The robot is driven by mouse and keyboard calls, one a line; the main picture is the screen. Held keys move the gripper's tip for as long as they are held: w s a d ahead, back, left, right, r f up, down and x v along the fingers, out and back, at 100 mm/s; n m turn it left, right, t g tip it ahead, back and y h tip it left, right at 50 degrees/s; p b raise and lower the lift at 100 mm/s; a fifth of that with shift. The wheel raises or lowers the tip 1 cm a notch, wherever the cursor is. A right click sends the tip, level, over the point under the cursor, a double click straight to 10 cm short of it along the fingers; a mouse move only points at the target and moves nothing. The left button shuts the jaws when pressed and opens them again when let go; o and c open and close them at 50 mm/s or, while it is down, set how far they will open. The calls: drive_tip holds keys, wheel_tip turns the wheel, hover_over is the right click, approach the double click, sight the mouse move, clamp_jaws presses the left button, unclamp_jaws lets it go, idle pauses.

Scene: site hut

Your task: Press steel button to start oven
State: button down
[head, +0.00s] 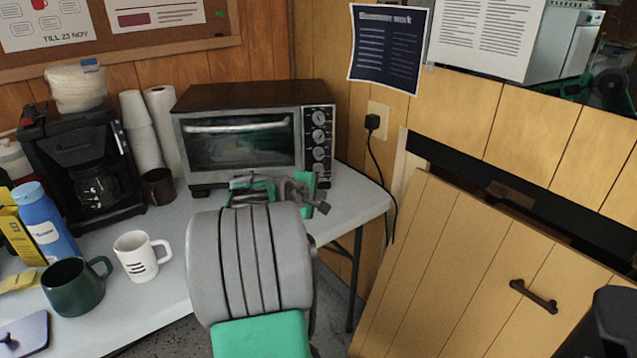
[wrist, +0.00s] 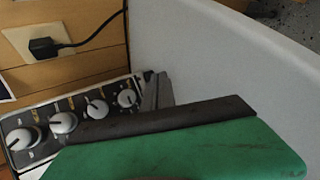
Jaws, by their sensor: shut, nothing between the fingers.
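The toaster oven (head: 240,93) stands at the back right of the table, with a glass door and a dark control panel at its right. Several round steel-coloured knobs line the panel (head: 319,140); the panel also shows at the left of the wrist view (wrist: 28,123). I cannot make out a separate steel button; the panel's lower end is partly hidden by my gripper. My gripper (head: 298,190) is shut and empty, low in front of the oven's right side. In the wrist view its grey fingertips (wrist: 158,90) appear beside the end knob (wrist: 127,98); contact cannot be told.
A black plug and cord (head: 372,123) hang at the right wall.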

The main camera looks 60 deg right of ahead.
drive_tip(key=shift+w+d+p, duration=0.25)
drive_tip(key=shift+w+d, duration=0.3)
drive_tip(key=shift+d, duration=0.25)
drive_tip(key=shift+w+d+p, duration=0.25)
drive_tip(key=shift+w+d, duration=0.25)
drive_tip(key=shift+d, duration=0.3)
drive_tip(key=shift+d, duration=0.1)
idle(0.7)
drive_tip(key=shift+w+d+p, duration=0.25)
drive_tip(key=shift+p, duration=0.05)
drive_tip(key=shift+w+d, duration=0.2)
drive_tip(key=shift+d, duration=0.1)
idle(0.6)
drive_tip(key=shift+s+a, duration=0.45)
drive_tip(key=shift+a, duration=0.25)
drive_tip(key=shift+a, duration=0.1)
drive_tip(key=shift+s+a+p, duration=0.25)
drive_tip(key=shift+s+a, duration=0.45)
drive_tip(key=shift+a, duration=0.3)
drive_tip(key=shift+s+a+p, duration=0.2)
drive_tip(key=shift+s+a, duration=0.5)
drive_tip(key=shift+a, duration=0.25)
